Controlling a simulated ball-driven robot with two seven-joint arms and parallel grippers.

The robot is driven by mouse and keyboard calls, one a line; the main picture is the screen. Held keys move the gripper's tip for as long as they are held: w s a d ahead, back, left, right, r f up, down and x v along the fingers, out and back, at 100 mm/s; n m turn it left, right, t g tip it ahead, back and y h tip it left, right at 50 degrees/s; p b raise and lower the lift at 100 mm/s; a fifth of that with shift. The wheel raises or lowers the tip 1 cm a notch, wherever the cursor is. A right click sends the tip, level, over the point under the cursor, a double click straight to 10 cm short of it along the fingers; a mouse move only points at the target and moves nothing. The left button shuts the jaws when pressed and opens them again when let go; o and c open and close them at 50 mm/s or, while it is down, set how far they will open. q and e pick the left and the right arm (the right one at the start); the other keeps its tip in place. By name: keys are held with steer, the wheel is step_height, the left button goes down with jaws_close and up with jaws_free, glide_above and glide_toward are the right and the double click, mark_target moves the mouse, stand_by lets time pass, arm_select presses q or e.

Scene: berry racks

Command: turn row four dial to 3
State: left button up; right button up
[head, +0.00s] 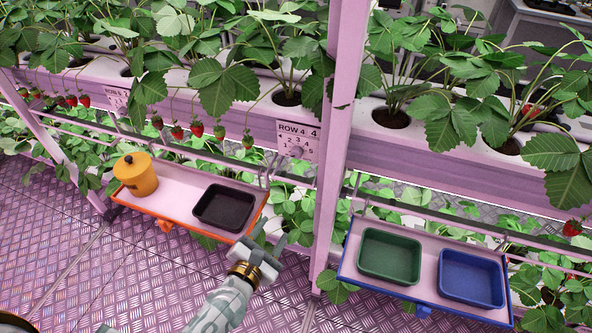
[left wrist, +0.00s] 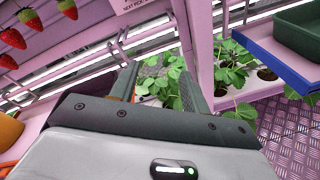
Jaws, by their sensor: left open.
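The row four dial (head: 296,151) is a small knob on a white plate marked "ROW 4" with numbers 1 to 5, fixed to the rack's pink gutter beside the upright post. Which number the knob points to is too small to tell. The lower edge of a white sign (head: 309,129) plate shows at the top of the left wrist view. My left gripper (head: 268,242) is open and empty, below and to the left of the dial, near the orange tray's right corner. Its fingers also show in the left wrist view (left wrist: 160,88). My right gripper is not in view.
An orange-rimmed tray (head: 178,200) holds a yellow pot (head: 137,174) and a black bin (head: 224,207). A blue-rimmed tray (head: 424,290) right of the post (head: 336,130) holds a green bin (head: 390,256) and a blue bin (head: 471,278). Strawberries (head: 197,129) hang left of the dial.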

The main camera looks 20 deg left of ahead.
mark_target(295, 156)
arm_select(q)
step_height(295, 156, up, 7)
steer(key=w+n+t, duration=0.2)
steer(key=w+n, duration=0.1)
steer(key=n, duration=0.4)
steer(key=shift+y, duration=0.4)
steer(key=w+b, duration=0.1)
steer(key=w, duration=1.4)
steer(key=shift+r, duration=0.1)
steer(key=c, duration=1)
